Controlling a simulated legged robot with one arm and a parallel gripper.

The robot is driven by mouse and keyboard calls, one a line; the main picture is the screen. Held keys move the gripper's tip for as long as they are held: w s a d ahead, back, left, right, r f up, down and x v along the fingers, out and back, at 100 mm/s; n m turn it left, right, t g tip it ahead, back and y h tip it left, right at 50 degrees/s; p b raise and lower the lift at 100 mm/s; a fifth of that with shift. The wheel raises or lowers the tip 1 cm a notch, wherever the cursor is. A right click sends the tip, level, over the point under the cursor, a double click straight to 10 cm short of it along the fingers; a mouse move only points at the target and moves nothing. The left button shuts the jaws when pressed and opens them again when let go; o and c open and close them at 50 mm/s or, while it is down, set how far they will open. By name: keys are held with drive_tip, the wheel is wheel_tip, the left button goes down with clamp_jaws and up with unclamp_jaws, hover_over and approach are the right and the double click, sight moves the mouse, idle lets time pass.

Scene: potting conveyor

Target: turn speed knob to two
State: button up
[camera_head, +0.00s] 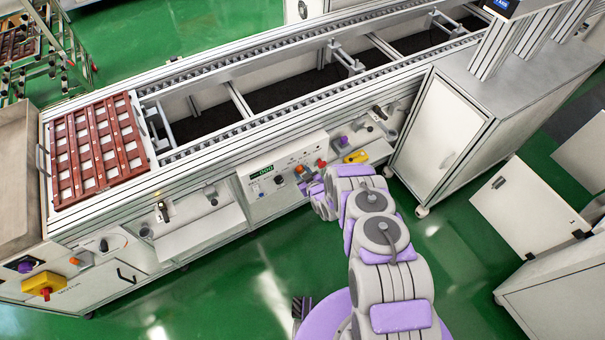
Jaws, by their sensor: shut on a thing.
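The control panel (258,193) is a pale box on the front of the conveyor, with a green-lit display (262,171) and several small knobs and buttons. A dark round knob (278,180) shows left of my gripper; its marking is too small to read. My gripper (305,187) is at the right part of the panel, against its face. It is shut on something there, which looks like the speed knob. The held knob, its pointer and its scale are hidden behind the fingers and wrist, so its setting cannot be read.
Orange buttons (300,169) sit just above my gripper. A red-brown tray (98,150) rests on the conveyor's left end. A white cabinet (440,138) stands right of my arm. The green floor in front is clear.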

drive_tip(key=shift+s+f, duration=0.2)
drive_tip(key=shift+f, duration=0.1)
drive_tip(key=o, duration=1.1)
drive_tip(key=shift+w+r, duration=0.15)
drive_tip(key=shift+c, duration=0.2)
drive_tip(key=shift+r, duration=0.1)
drive_tip(key=p+v, duration=0.3)
drive_tip(key=v, duration=1.4)
drive_tip(key=shift+p, duration=0.4)
